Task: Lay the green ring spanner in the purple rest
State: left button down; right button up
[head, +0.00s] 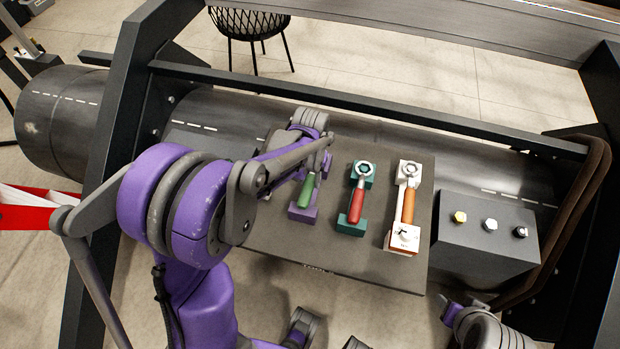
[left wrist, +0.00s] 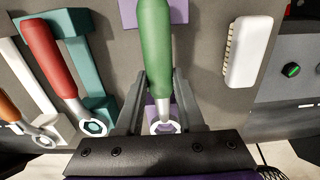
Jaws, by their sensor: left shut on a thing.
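The green ring spanner (left wrist: 156,45) has a green handle and a pale metal ring end. In the left wrist view my left gripper (left wrist: 160,105) is shut on it near the ring end, one finger on each side. The purple rest (left wrist: 180,10) lies behind the spanner, lined up with it. Its lower end (head: 302,213) and the green handle (head: 307,189) show in the head view below my left gripper (head: 314,160). My arm hides the ring end there. I cannot tell whether the spanner touches the rest.
To the right on the dark board (head: 340,262), a red spanner (head: 356,203) lies in a teal rest (head: 351,229) and an orange one (head: 408,205) in a white rest (head: 404,236). A grey box with knobs (head: 485,250) stands further right. The left wrist view shows a white brush-like block (left wrist: 248,52).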

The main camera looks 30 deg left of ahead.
pick_arm(q)
jog(key=shift+f+b, duration=0.65)
jog(key=shift+f, duration=0.15)
jog(key=shift+c, duration=2.2)
grip_release()
notch_tip(320, 180, up, 11)
jog(key=shift+f+p, duration=0.1)
jog(key=shift+p, duration=0.45)
jog(key=s+d+r+m+t+p, duration=0.1)
jog(key=s+d+r+t+p, duration=0.1)
jog(key=s, duration=0.5)
jog(key=s+d+r+m+t+p, duration=0.1)
jog(key=s+d+t+p, duration=0.1)
jog(key=s, duration=0.6)
jog(key=d+t, duration=0.1)
jog(key=d, duration=0.1)
jog(key=shift+s+d+r+m, duration=0.25)
jog(key=shift+d+r+m, duration=0.05)
jog(key=shift+d+r, duration=0.1)
